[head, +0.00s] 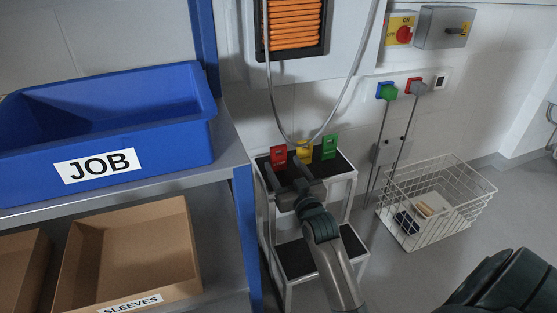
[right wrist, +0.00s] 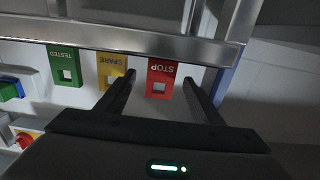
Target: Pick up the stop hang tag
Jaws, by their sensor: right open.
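The red stop hang tag (head: 278,155) stands at the left of a row of three tags at the back of a small black-topped step stand. In the right wrist view the red tag (right wrist: 163,74) reads STOP upside down and has a square hole. My right gripper (head: 286,170) is open over the stand, in front of the red tag. In the right wrist view its fingers (right wrist: 158,80) lie on either side of the red tag, and I see no contact. My left gripper is not in view.
A yellow SPARE tag (right wrist: 113,70) hangs close beside one finger, with a green TESTED tag (right wrist: 64,66) beyond it. A blue JOB bin (head: 160,150) on a shelf stands left. A white wire basket (head: 462,220) stands on the floor to the right.

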